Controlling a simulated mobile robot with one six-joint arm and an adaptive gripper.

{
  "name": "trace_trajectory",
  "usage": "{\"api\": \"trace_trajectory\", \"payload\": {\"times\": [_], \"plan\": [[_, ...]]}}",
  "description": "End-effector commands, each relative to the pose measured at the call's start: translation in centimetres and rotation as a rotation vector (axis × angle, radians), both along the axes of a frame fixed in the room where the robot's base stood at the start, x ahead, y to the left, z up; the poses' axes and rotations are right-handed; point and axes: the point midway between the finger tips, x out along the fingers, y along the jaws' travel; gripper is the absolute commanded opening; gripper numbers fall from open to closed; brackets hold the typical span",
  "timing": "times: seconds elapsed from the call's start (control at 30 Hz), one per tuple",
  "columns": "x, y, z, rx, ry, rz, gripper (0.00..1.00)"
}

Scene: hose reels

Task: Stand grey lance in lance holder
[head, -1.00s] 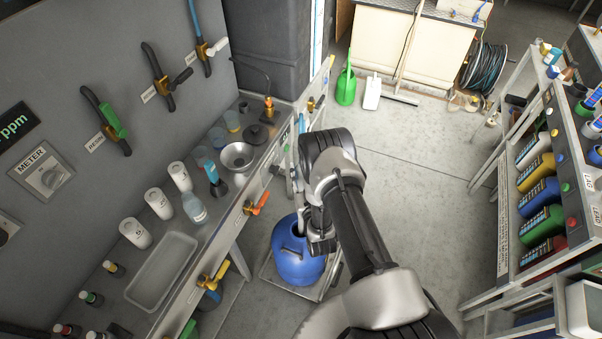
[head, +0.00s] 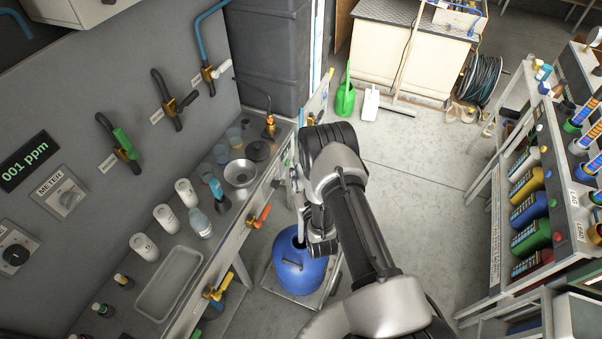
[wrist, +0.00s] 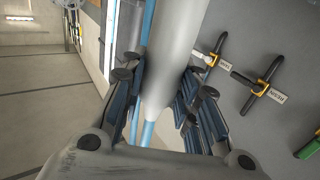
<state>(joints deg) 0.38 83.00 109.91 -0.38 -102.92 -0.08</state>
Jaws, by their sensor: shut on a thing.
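In the wrist view my gripper (wrist: 164,88) is shut on a thick grey tube that I take to be the grey lance (wrist: 178,40). The tube runs from the top edge down between the fingers and narrows. A thin blue tube or hose (wrist: 149,134) shows below it. In the head view my arm hides most of the gripper, beside the right end of the bench and above the blue drum; the lance cannot be made out there. I cannot pick out the lance holder for certain in either view.
The wall bench (head: 262,185) with bottles, a funnel and a tray lies left of my arm. A blue drum (head: 296,270) stands on a low platform beneath my arm. A bottle rack (head: 500,225) stands at right. Bare floor (head: 425,180) lies between.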

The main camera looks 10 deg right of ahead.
Motion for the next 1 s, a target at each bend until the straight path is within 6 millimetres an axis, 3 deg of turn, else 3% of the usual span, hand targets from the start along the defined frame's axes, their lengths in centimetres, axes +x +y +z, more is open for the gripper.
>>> {"api": "trace_trajectory", "payload": {"times": [0.43,1.0], "plan": [[0.0,0.0,4.7,0.000,-0.003,0.000,0.00],[0.7,0.0,5.8,0.000,-0.007,0.000,0.00]]}}
